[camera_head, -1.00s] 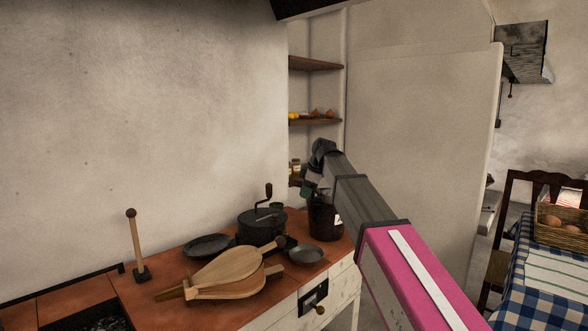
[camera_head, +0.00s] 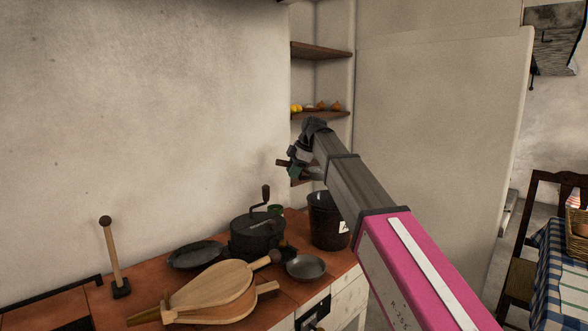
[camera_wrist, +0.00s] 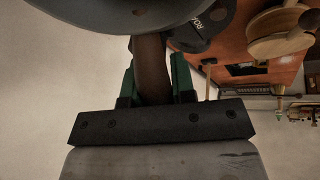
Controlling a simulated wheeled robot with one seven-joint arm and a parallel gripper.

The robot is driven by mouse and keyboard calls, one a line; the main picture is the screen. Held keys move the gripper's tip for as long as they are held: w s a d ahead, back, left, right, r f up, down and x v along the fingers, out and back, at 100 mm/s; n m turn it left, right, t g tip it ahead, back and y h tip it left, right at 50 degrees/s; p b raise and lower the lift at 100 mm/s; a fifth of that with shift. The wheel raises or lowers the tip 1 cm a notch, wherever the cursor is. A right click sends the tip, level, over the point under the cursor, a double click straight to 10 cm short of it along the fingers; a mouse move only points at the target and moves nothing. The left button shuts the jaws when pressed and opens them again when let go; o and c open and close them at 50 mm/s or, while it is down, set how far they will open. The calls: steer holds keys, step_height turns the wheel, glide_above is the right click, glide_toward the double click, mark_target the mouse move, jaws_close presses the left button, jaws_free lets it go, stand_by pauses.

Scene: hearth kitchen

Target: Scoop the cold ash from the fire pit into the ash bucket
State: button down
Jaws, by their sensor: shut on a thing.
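My gripper (camera_head: 298,165) is raised above the counter, near the far end. In the wrist view its green fingers (camera_wrist: 153,88) are shut on a brown handle (camera_wrist: 151,62). A dark grey rounded piece (camera_wrist: 130,10) at the top seems to be the head of the held tool; whether it holds ash cannot be told. The dark ash bucket (camera_head: 322,222) with a white label stands at the counter's far right end, below my gripper and apart from it. A dark recess (camera_head: 78,324), perhaps the fire pit, shows only as a sliver at the bottom left.
A black hand-cranked pot (camera_head: 257,238), a dark plate (camera_head: 196,256), a small pan (camera_head: 306,267), wooden bellows (camera_head: 210,297) and an upright wooden-handled tool (camera_head: 113,255) crowd the counter. Shelves (camera_head: 320,116) are behind my gripper. A checked-cloth table (camera_head: 550,275) is at the right.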

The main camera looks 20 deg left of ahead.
steer(key=shift+s+d+f+n+t+y, duration=0.25)
steer(key=shift+s+f+n+t+y, duration=0.2)
steer(key=shift+f+t+y, duration=0.65)
steer(key=shift+s+d+f+n+t+y, duration=0.3)
steer(key=shift+s+f+n+t+y, duration=0.25)
steer(key=shift+t+y, duration=1.05)
steer(key=shift+s+d+f+n+t+y, duration=0.35)
steer(key=shift+f+t+y, duration=0.5)
steer(key=shift+t, duration=1.05)
steer(key=shift+a, duration=0.1)
